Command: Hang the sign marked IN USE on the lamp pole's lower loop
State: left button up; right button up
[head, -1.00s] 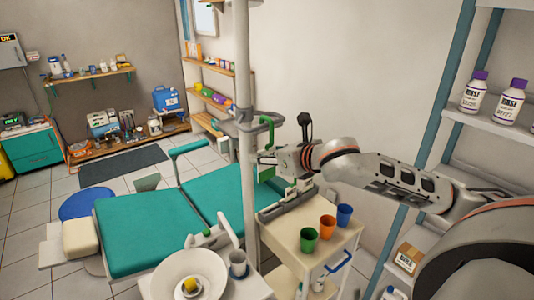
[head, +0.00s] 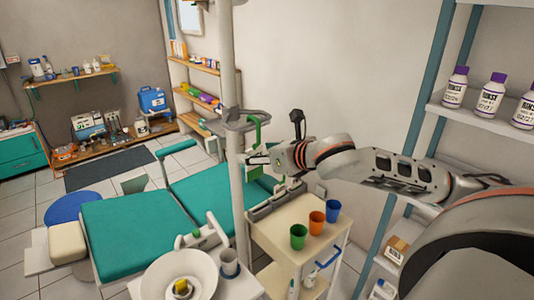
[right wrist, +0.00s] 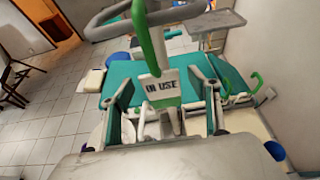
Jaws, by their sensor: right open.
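The IN USE sign (right wrist: 162,86) is a pale plate on a green hook (right wrist: 148,38). In the right wrist view the hook reaches up to the grey loop (right wrist: 108,24) and crosses it; the head view shows the hook (head: 257,128) at the loop (head: 232,126) on the lamp pole (head: 236,190). I cannot tell whether the loop bears its full weight. My right gripper (head: 257,161) is just below the loop, beside the pole. In the right wrist view its fingers (right wrist: 163,92) stand apart on either side of the sign. My left gripper is out of view.
A trolley (head: 285,227) with green, orange and blue cups stands below my right arm. The teal dental chair (head: 125,235) is behind the pole, and a white basin (head: 155,285) is in front. Shelves with RINSE bottles (head: 490,95) are at the right.

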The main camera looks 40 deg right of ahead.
jog(key=shift+v, duration=2.75)
jog(key=s+a+f+m+g+y, duration=0.1)
jog(key=a+f+m, duration=0.2)
jog(key=f+m, duration=0.7)
jog(key=s+a+f+m+y, duration=0.1)
jog(key=a+f+m, duration=0.35)
jog(key=f, duration=0.95)
jog(key=s+a+f+m, duration=0.5)
jog(key=s+f+m, duration=0.3)
jog(key=f+m, duration=0.1)
jog(key=s+a+f+m+g, duration=0.1)
jog(key=s+a+f+m, duration=0.3)
jog(key=s+f+m, duration=0.4)
notch_tip(320, 180, down, 3)
jog(key=shift+a+f+m+g+h, duration=0.15)
jog(key=shift+a+m+g+h, duration=0.2)
jog(key=shift+m, duration=0.2)
